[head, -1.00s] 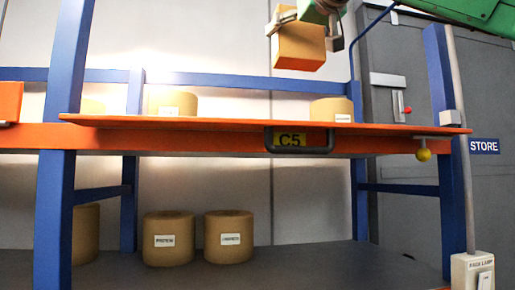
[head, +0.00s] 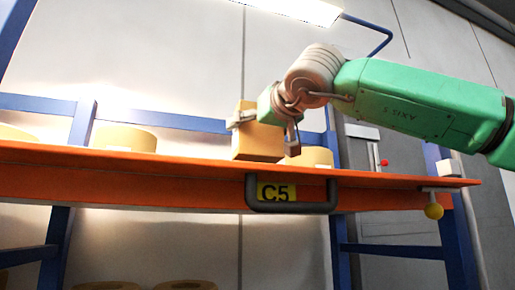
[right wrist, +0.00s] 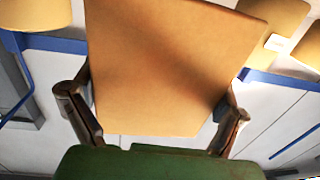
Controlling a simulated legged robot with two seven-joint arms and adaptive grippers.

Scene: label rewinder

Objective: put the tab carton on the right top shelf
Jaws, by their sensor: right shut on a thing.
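The tab carton (head: 256,142) is a plain tan box, upright just above or on the orange top shelf (head: 140,188), over the C5 label (head: 276,193). I cannot tell whether its base touches the shelf. My right gripper (head: 267,128) is shut on the carton, with a finger on either side. In the right wrist view the carton (right wrist: 170,70) fills the space between the fingers of the right gripper (right wrist: 153,115). My left gripper is not in view.
A tan roll (head: 312,157) stands close behind and right of the carton; another roll (head: 125,138) is farther left. A lit lamp (head: 295,8) is overhead.

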